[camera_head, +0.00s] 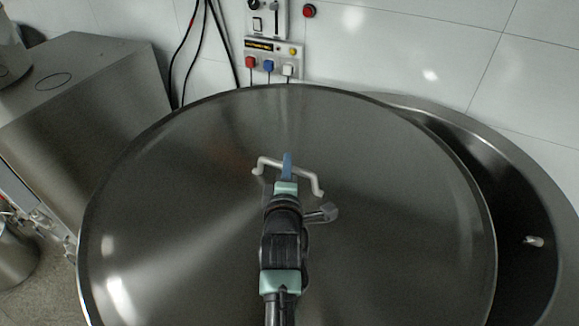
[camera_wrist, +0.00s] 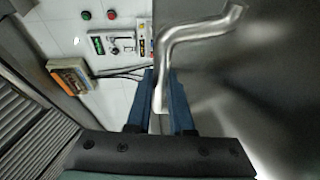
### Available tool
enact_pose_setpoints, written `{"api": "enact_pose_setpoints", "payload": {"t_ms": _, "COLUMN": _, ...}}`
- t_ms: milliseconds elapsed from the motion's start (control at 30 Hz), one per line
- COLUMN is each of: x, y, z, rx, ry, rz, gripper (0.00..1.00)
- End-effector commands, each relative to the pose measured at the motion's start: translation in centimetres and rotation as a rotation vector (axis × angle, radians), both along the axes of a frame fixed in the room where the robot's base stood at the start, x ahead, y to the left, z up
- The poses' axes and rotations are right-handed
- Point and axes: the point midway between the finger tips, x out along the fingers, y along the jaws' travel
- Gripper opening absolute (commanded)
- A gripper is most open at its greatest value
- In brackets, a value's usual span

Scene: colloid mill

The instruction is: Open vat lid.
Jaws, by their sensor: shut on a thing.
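The vat lid (camera_head: 180,200) is a large round brushed-steel disc filling the middle of the head view. It also shows as a grey surface on the right of the wrist view (camera_wrist: 265,95). Its bent metal handle (camera_head: 312,181) sits near the lid's middle. My gripper (camera_head: 287,166) is shut on this handle; in the wrist view the blue fingers (camera_wrist: 161,105) stand on either side of the handle bar (camera_wrist: 190,33). The vat (camera_head: 515,185) shows its dark inside and steel rim beyond the lid's right edge. The lid hides the rest of the opening.
A steel cabinet (camera_head: 75,95) stands at the left, close to the lid's edge. A tiled wall (camera_head: 400,55) rises behind, with a control panel (camera_head: 272,52), a red button (camera_head: 309,11) and black cables (camera_head: 185,60) hanging beside the panel.

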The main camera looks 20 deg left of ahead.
Motion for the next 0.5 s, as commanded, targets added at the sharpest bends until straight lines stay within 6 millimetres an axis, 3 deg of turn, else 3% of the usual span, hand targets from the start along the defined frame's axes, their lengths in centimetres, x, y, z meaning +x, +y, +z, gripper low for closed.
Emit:
{"api": "enact_pose_setpoints", "payload": {"t_ms": 467, "x": -0.33, "y": 0.65, "z": -0.19, "rx": 0.0, "ry": 0.003, "rz": 0.01, "gripper": 0.0}}
{"api": "enact_pose_setpoints", "payload": {"t_ms": 500, "x": -0.32, "y": 0.64, "z": -0.18, "rx": 0.0, "ry": 0.003, "rz": 0.01, "gripper": 0.23}}
